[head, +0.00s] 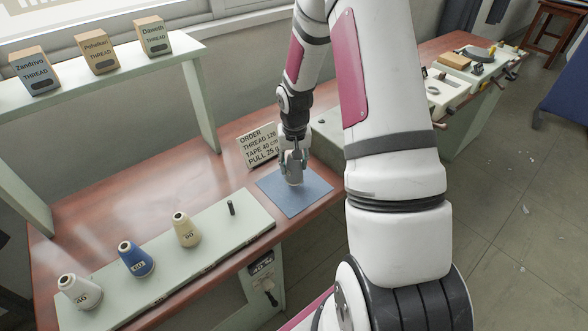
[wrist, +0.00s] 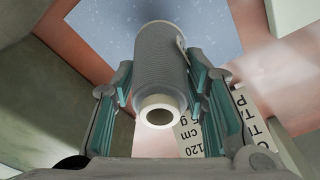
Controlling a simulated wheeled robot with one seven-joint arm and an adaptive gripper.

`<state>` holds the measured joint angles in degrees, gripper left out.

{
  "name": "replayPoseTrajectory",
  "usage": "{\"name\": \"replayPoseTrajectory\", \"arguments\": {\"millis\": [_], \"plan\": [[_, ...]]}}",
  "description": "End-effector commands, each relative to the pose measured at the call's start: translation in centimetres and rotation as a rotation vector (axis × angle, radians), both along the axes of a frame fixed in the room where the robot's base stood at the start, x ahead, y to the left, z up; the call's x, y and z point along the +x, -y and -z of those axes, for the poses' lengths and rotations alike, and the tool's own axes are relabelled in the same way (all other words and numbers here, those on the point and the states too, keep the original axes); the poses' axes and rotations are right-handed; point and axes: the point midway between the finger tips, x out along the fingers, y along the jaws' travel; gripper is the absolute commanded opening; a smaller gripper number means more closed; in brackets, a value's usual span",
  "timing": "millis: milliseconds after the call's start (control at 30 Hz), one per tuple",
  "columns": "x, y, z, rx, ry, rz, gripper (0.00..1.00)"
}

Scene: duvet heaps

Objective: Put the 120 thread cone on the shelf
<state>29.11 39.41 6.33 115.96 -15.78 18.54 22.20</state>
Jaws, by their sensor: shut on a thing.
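My gripper (head: 293,160) points down over the blue-grey mat (head: 308,200) on the red-brown table. It is shut on a grey thread cone (wrist: 160,62), with the pale ring of its tip facing the wrist camera. The fingers press its two sides. In the head view the cone is mostly hidden by the fingers; I cannot read its number or tell whether it touches the mat. The raised pale green shelf (head: 103,73) at the upper left bears three thread boxes, marked Zandivo (head: 36,72), Pohelkari (head: 97,55) and Danesth (head: 153,37).
A low pale rack (head: 170,268) holds white (head: 79,291), blue (head: 135,259) and beige (head: 186,230) cones and a bare dark peg (head: 231,208). An order card (head: 258,146) reading thread 120 stands behind my gripper. The shelf's right leg (head: 199,107) stands left of it.

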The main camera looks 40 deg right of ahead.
Motion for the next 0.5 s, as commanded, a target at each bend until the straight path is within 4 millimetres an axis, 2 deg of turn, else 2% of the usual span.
{"name": "replayPoseTrajectory", "arguments": {"millis": [200,500], "plan": [[-0.1,-0.1,2.7,0.001,-0.002,-0.002,0.08],[0.0,0.0,2.9,0.0,0.0,-0.001,0.08]]}}
